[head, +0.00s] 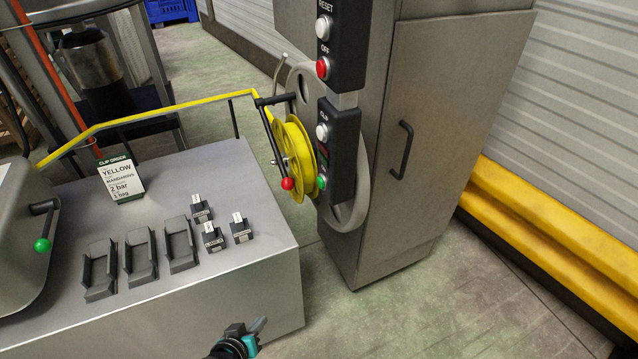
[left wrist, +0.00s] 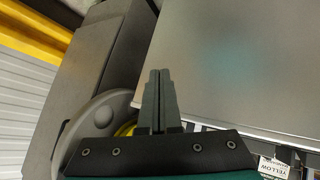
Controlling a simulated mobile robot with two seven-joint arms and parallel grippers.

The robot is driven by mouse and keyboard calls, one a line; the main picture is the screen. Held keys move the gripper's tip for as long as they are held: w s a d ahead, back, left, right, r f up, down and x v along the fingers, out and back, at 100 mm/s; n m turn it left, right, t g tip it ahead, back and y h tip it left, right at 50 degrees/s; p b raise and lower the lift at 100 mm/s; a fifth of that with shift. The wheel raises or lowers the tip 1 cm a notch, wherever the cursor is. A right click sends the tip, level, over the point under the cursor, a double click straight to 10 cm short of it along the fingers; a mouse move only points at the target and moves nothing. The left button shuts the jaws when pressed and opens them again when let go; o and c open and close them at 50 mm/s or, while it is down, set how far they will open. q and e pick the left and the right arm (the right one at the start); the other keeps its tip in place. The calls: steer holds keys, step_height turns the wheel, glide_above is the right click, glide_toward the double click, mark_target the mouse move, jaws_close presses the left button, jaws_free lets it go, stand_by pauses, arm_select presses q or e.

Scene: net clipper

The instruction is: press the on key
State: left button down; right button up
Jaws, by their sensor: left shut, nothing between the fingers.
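The machine's upper black key panel (head: 344,45) carries a white key marked RESET (head: 324,27) and a red key marked OFF (head: 323,68). The lower black panel (head: 343,150) carries a white key (head: 322,132) and a green key (head: 321,182); I cannot read an ON label beside the green one. My left gripper (head: 258,326) is low in the head view, in front of the grey bench's corner, well below and left of the panels. In the left wrist view its two fingers (left wrist: 160,75) are together and empty. My right gripper is not in view.
A yellow reel (head: 292,158) and a red-knobbed lever (head: 287,184) stand just left of the lower panel. The grey bench (head: 235,290) holds black trays, small blocks and an order card (head: 120,179). A yellow rail (head: 540,205) runs along the right wall.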

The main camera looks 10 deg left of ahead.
mark_target(321, 182)
arm_select(q)
steer(key=w+r+n+t, duration=0.1)
steer(key=w+r, duration=0.3)
steer(key=r, duration=0.5)
steer(key=w+r+n+t+h, duration=0.1)
steer(key=w+r+t, duration=0.3)
steer(key=r, duration=0.5)
steer(key=w+r+n+t, duration=0.2)
steer(key=w+r, duration=0.2)
steer(key=r, duration=0.5)
steer(key=shift+w+d+r+h, duration=0.15)
steer(key=shift+w+d+h, duration=0.2)
steer(key=shift+d+h, duration=0.05)
steer(key=w+d, duration=0.5)
steer(key=d, duration=0.2)
steer(key=shift+d, duration=0.15)
steer(key=shift+d, duration=0.1)
steer(key=shift+w+d, duration=0.25)
